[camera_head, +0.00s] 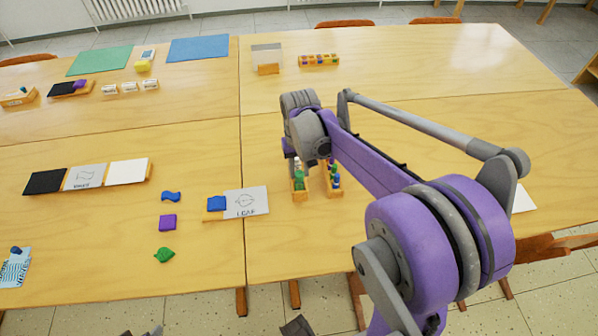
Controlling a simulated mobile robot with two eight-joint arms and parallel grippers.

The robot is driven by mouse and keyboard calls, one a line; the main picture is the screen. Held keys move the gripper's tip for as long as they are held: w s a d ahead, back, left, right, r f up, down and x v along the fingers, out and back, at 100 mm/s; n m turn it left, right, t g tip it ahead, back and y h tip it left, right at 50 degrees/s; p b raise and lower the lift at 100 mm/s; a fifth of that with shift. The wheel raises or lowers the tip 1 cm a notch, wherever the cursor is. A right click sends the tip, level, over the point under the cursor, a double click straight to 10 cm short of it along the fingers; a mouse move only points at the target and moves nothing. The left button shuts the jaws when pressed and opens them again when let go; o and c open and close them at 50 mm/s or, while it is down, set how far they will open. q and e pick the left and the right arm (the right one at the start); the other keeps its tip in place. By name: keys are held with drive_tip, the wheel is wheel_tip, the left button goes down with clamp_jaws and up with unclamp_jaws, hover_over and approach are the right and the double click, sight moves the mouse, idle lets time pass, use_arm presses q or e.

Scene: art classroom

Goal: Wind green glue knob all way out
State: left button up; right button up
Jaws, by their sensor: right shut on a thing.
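My right gripper (294,157) points down over a small wooden rack (300,196) on the front right table. It is shut on the green glue knob, which its own wrist and fingers largely hide. The green glue (299,183) shows just below the fingers, standing in the rack. How far the knob is wound out cannot be seen. My left gripper is not clearly in view.
A second wooden rack (334,193) with small coloured bottles stands close on the right. A leaf card (246,201) lies to the left, with blue, purple and green shapes beyond it. The table between the leaf card and the rack is clear.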

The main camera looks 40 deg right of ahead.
drive_tip(key=shift+c, duration=0.2)
drive_tip(key=m, duration=1.1)
drive_tip(key=shift+m, duration=0.3)
drive_tip(key=o, duration=1.4)
drive_tip(key=shift+o, duration=0.2)
